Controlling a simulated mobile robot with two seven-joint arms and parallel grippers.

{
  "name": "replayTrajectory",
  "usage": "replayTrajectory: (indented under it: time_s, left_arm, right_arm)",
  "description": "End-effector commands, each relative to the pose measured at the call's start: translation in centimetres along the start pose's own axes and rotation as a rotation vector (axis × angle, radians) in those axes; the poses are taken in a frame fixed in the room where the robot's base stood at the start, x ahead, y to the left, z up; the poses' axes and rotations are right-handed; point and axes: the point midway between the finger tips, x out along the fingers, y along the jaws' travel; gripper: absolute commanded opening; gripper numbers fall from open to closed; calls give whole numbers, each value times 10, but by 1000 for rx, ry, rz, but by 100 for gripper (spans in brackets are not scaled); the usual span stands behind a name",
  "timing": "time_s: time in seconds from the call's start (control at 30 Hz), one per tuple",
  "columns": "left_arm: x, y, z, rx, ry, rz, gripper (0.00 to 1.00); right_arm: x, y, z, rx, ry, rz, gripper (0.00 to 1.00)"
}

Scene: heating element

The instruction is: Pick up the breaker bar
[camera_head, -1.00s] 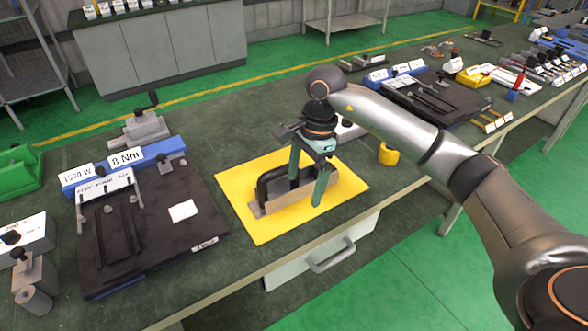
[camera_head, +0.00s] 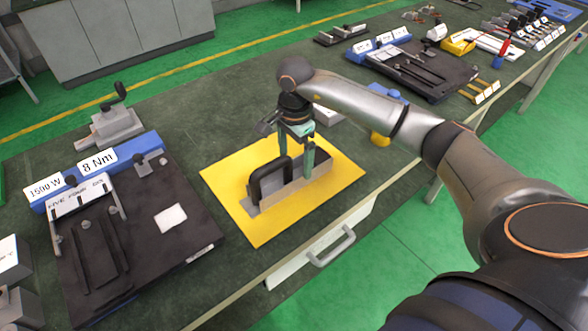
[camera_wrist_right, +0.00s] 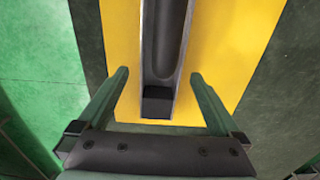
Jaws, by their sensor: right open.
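A grey, narrow open holder (camera_head: 325,178) with an upright black looped handle (camera_head: 257,184) stands on the yellow mat (camera_head: 230,215). No part is clearly recognisable as the breaker bar. My left gripper is not in view.
A dark board (camera_head: 140,270) with labels "1500 W" and "8 Nm" lies to the left, with a grey vice-like device (camera_head: 115,124) behind it. The mat's front is clear.

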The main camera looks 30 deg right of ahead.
Motion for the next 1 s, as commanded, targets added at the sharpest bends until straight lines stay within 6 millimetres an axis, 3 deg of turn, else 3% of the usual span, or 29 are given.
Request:
replayTrajectory:
  time_s: [0.33,0.67,1.0]
  left_arm:
    - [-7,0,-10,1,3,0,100]
    - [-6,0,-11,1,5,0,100]
    - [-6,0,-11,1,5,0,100]
  right_arm:
    - [45,-1,5,0,-2,2,100]
    - [52,-1,5,-1,-1,0,99]
    - [51,-1,5,-1,-1,0,61]
